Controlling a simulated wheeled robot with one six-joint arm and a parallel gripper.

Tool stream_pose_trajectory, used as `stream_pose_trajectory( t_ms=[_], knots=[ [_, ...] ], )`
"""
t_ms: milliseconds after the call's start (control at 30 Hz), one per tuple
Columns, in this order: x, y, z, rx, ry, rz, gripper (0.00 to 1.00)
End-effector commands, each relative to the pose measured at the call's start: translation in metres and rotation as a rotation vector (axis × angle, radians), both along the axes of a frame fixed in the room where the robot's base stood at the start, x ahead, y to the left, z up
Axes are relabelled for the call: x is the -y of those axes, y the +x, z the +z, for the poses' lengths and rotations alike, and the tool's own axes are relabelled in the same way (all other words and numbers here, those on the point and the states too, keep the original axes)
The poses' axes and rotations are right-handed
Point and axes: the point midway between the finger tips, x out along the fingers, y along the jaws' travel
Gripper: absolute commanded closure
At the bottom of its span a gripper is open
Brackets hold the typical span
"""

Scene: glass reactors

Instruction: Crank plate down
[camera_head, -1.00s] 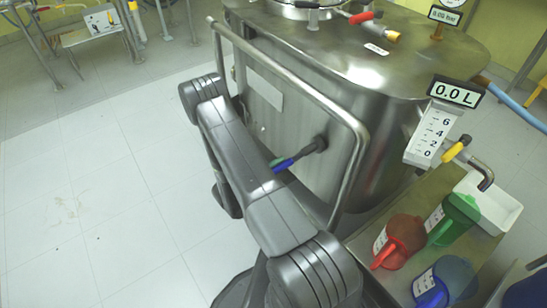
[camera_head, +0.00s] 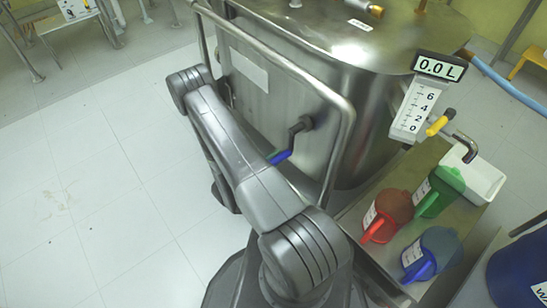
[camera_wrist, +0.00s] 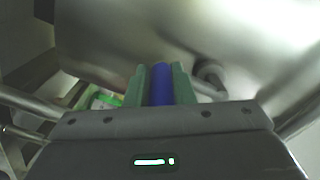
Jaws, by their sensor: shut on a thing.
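The crank (camera_head: 297,131) is a dark grey arm on the front wall of the steel vessel (camera_head: 385,110). Its blue handle (camera_head: 283,157) points out to the left. The crank arm hangs downward from its hub. My gripper (camera_wrist: 160,85) is shut on the blue handle, which shows between its two green fingers in the wrist view. In the head view my arm hides most of the gripper, with a little green (camera_head: 272,154) showing at the handle. The crank's grey part (camera_wrist: 210,75) is right of the fingers in the wrist view. I cannot identify the plate.
A bent steel rail (camera_head: 340,150) runs around the vessel front, close to my arm. A red jug (camera_head: 392,207), a green jug (camera_head: 440,187) and a blue jug (camera_head: 438,245) stand on a bench at right. A display (camera_head: 440,67) reads 0.0 L. The floor at left is clear.

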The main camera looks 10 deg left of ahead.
Motion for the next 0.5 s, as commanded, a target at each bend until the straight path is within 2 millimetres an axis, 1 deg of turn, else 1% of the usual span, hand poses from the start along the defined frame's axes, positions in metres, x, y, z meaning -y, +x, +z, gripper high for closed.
stream_pose_trajectory(
  t_ms=[33, 400, 433, 500],
  knots=[
    [0.0064, -0.0019, 0.0111, 0.007, -0.025, -0.015, 1.0],
    [0.007, -0.0022, 0.0112, 0.006, -0.027, -0.015, 1.0],
    [0.007, -0.0022, 0.0112, 0.006, -0.027, -0.015, 0.76],
    [0.0067, -0.0021, 0.0106, 0.005, -0.026, -0.015, 0.62]
  ],
)
